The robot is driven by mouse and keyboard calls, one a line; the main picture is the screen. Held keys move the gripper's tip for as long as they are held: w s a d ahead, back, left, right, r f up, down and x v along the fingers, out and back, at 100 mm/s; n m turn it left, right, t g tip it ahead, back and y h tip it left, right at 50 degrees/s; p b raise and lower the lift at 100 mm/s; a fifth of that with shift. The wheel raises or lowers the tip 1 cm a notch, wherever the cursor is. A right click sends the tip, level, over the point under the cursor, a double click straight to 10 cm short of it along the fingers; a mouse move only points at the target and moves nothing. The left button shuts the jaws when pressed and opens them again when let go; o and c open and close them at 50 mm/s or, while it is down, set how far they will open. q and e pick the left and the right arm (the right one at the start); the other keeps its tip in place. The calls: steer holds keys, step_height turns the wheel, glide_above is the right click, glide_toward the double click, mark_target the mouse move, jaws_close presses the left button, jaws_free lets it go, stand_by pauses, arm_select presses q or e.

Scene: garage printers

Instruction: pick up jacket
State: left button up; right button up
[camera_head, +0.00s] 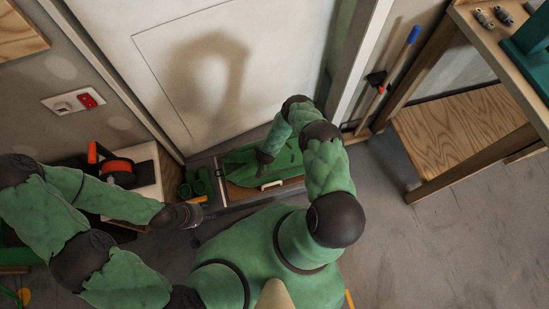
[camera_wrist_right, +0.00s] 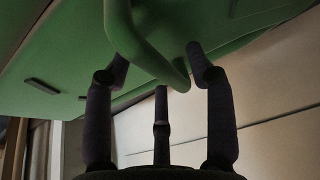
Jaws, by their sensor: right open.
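A wooden drawer or box front with a white handle (camera_head: 272,184) is just below the green item. A low cabinet with a red and black reel (camera_head: 117,168) stands left. A wooden shelf unit (camera_head: 455,130) stands right. Grey floor (camera_head: 400,245) is clear at lower right.

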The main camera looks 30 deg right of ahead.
steer(key=shift+w+f, duration=0.15)
steer(key=shift+f, duration=0.15)
steer(key=shift+f, duration=0.15)
stand_by(0.3)
jaws_close()
